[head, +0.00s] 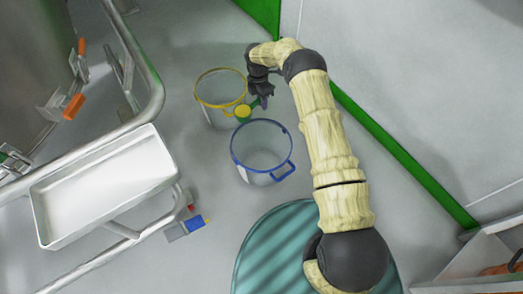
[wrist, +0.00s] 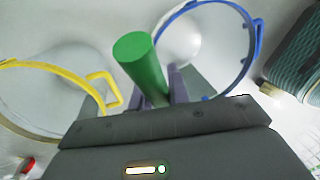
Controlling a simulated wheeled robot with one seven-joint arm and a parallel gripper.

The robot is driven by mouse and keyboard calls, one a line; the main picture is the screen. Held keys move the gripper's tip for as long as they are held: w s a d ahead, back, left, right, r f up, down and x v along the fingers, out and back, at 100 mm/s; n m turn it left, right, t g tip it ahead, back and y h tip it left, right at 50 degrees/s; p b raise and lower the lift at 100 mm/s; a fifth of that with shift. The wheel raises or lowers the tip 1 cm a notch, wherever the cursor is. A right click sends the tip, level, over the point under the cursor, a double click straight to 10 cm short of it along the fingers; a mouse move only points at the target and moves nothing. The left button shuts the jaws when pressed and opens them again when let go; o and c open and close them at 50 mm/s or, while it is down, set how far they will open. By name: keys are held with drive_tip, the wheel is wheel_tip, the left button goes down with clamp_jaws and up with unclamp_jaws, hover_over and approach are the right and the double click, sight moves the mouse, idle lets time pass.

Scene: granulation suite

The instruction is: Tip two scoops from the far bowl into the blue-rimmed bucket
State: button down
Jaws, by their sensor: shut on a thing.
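The blue-rimmed bucket (head: 262,174) stands on the grey floor in the middle of the head view. Its blue rim (wrist: 252,62) shows at upper right in the wrist view. Just beyond it stands a clear yellow-rimmed vessel (head: 207,110), the farther of the two; its rim (wrist: 45,68) is at left in the wrist view. My gripper (head: 264,98) is above the floor near the gap between them. It is shut on a green handle (wrist: 142,62).
A white tray (head: 105,185) on a metal rail frame (head: 150,75) stands at left. A ribbed teal round thing (head: 275,245) is in the near foreground. A green strip (head: 405,160) runs along the floor at right. Open grey floor lies around the vessels.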

drive_tip(key=shift+w+a+f+n+b, duration=0.2)
drive_tip(key=shift+f+n+b, duration=0.1)
drive_tip(key=shift+f+b, duration=0.3)
drive_tip(key=shift+w+a+f+n+b, duration=0.2)
drive_tip(key=shift+f+n+b, duration=0.1)
drive_tip(key=shift+f+b, duration=0.25)
drive_tip(key=shift+d+r+p, duration=0.1)
drive_tip(key=shift+d+p, duration=0.05)
drive_tip(key=shift+p, duration=0.2)
drive_tip(key=shift+s, duration=0.1)
drive_tip(key=shift+s+d+f+t+y+p, duration=0.3)
drive_tip(key=shift+t+p, duration=0.1)
drive_tip(key=shift+p, duration=0.65)
drive_tip(key=shift+s+d+f+t+y+p, duration=0.6)
drive_tip(key=shift+s+d+f+t+p, duration=0.1)
drive_tip(key=shift+p, duration=0.7)
drive_tip(key=shift+s+r+t+y+p, duration=0.1)
drive_tip(key=shift+r+t+y+p, duration=0.2)
drive_tip(key=shift+t+y, duration=0.35)
drive_tip(key=shift+r+t+y+p, duration=0.15)
drive_tip(key=shift+t+y+p, duration=0.15)
drive_tip(key=shift+t+y, duration=0.3)
drive_tip(key=shift+s+d+r+t+y+b, duration=0.1)
drive_tip(key=shift+r+t+y+b, duration=0.1)
drive_tip(key=shift+t+y, duration=0.35)
drive_tip(key=shift+s+d+r+t+y+b, duration=0.1)
drive_tip(key=shift+t+y+b, duration=0.1)
drive_tip(key=shift+t+y, duration=0.3)
